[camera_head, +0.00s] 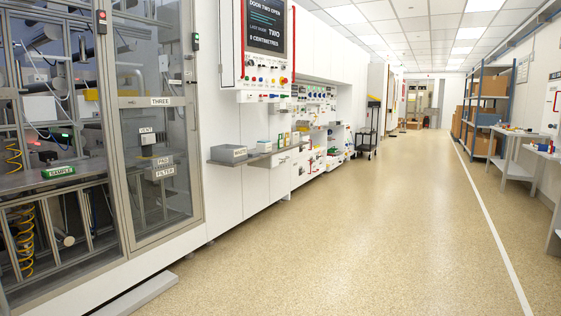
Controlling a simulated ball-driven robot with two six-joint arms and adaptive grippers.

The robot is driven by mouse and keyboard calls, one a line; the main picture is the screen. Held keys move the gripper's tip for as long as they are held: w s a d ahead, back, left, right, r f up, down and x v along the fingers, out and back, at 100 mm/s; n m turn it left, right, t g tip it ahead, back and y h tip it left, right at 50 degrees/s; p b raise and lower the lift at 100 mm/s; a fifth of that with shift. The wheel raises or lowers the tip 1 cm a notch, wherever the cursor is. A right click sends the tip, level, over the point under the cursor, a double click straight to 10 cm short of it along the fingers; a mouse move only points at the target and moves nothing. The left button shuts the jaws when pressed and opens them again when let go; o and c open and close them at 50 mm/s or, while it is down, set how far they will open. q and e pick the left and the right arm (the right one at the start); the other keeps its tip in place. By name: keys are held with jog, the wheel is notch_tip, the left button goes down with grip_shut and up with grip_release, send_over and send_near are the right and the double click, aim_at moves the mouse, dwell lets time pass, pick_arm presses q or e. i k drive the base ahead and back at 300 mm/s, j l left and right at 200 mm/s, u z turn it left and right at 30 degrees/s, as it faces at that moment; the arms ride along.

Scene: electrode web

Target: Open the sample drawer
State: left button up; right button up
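Neither of my grippers is in view.
A control panel with a dark screen (265,26) hangs above the shelf. A black cart (366,143) stands farther along. Benches (512,168) line the right. The speckled floor (370,230) between is clear.

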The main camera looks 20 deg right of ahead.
aim_at(278, 159)
jog(key=i+z, duration=0.2)
jog(key=z, duration=0.3)
jog(key=i, duration=2.75)
jog(key=i+u, duration=0.1)
jog(key=i, duration=0.45)
jog(key=i+l+u, duration=0.1)
jog(key=i, duration=0.45)
jog(key=i+l+u, duration=0.1)
jog(key=i, duration=0.4)
jog(key=i+l+u, duration=0.1)
jog(key=i, duration=0.45)
jog(key=i+l+u, duration=0.1)
jog(key=i+l, duration=0.2)
jog(key=i, duration=0.2)
